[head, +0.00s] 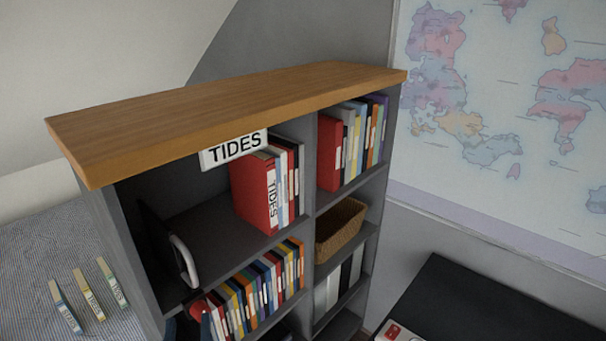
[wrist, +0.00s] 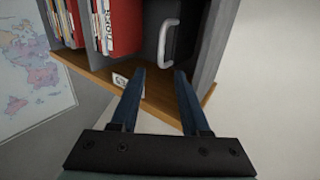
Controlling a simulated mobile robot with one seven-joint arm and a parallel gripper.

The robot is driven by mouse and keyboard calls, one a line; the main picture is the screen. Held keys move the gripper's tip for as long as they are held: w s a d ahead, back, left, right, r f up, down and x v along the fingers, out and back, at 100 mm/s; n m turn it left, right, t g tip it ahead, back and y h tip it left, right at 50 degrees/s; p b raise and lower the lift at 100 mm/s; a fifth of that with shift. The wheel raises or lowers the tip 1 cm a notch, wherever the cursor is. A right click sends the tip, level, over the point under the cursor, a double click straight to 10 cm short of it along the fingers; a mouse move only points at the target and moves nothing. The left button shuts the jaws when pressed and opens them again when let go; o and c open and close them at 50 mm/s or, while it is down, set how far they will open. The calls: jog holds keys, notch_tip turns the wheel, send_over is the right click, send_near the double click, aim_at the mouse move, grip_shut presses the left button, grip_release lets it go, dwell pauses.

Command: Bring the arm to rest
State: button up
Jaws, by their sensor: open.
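My gripper (wrist: 158,78) shows in the wrist view with its two blue fingers apart and nothing between them. It points toward the bookcase, whose wooden top board (wrist: 152,108) lies behind the fingers in that view. Beyond the fingertips is a dark upright panel with a pale curved handle (wrist: 167,42); the same handle shows in the head view (head: 185,262) in the upper left compartment. The gripper cannot be made out clearly in the head view. The distance from the fingertips to the bookcase is hard to tell.
The bookcase (head: 230,105) carries a TIDES sign (head: 234,149), red binders (head: 254,190), rows of books and a wicker basket (head: 340,230). Three slim books (head: 88,293) lie on a striped surface at left. A black desk (head: 470,305) stands at right, below a wall map (head: 510,110).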

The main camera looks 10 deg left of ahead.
jog(key=w+d+r+m+t+h, duration=0.1)
jog(key=w+d+r+t, duration=0.15)
jog(key=r, duration=0.45)
jog(key=w+d+r+m+t+h, duration=0.15)
jog(key=d+r, duration=0.25)
jog(key=r, duration=0.4)
jog(key=w+d+r+t+h, duration=0.1)
jog(key=w+d+r+t, duration=0.1)
jog(key=d+r, duration=0.35)
jog(key=s+d+r+m+t+h, duration=0.1)
jog(key=s+d+r, duration=0.1)
jog(key=r, duration=0.5)
jog(key=s+d+r+t+h, duration=0.2)
jog(key=s+d+r, duration=0.1)
jog(key=r, duration=0.4)
jog(key=s+d+r+m+t+h, duration=0.1)
jog(key=s+d+r+t, duration=0.1)
jog(key=d+r, duration=0.2)
notch_tip(320, 180, up, 3)
jog(key=shift+s+d+r+m, duration=0.2)
jog(key=shift+s+d+m, duration=0.05)
jog(key=shift+d+m, duration=0.1)
jog(key=shift+o, duration=0.3)
jog(key=shift+a, duration=0.1)
